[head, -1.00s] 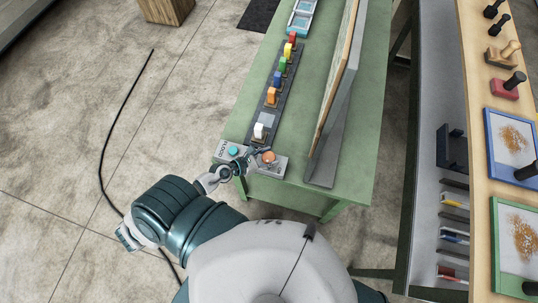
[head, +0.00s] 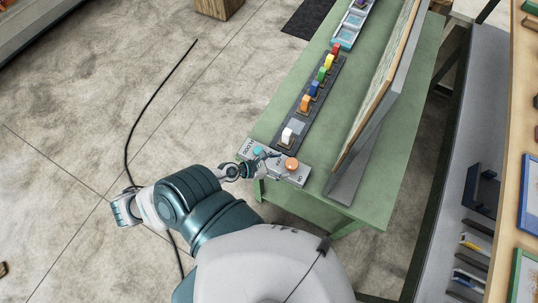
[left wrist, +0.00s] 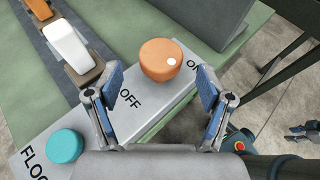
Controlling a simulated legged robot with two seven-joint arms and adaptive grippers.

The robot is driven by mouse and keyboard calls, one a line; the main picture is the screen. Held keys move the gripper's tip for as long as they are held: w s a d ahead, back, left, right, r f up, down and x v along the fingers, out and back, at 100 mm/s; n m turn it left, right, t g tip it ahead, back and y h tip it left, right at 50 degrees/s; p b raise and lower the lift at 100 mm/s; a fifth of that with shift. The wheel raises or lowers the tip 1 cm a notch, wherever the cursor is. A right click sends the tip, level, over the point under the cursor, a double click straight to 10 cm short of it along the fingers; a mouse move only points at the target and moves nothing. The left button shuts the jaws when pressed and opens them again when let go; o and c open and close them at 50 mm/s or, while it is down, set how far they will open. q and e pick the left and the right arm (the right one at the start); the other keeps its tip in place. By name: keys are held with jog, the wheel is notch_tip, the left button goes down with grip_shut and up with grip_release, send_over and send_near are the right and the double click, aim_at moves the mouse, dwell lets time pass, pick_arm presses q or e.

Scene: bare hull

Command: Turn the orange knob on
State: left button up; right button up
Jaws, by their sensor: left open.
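The orange knob (head: 291,164) is round and stands on a grey plate (head: 299,180) at the near end of the green table. In the left wrist view the knob (left wrist: 160,60) has a white dot at its lower right edge, between the OFF and ON labels and nearer to ON. My left gripper (head: 268,162) is left of the knob in the head view. I cannot tell any contact.
A turquoise button (left wrist: 65,146) is on the plate beside the knob. A dark strip with a white switch (head: 288,136) and several coloured ones runs along the table (head: 395,160). A tilted board (head: 375,95) stands right of the knob. A shelf (head: 470,200) is farther right.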

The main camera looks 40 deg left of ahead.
pick_arm(q)
jog(key=v, duration=0.7)
dwell(0.4)
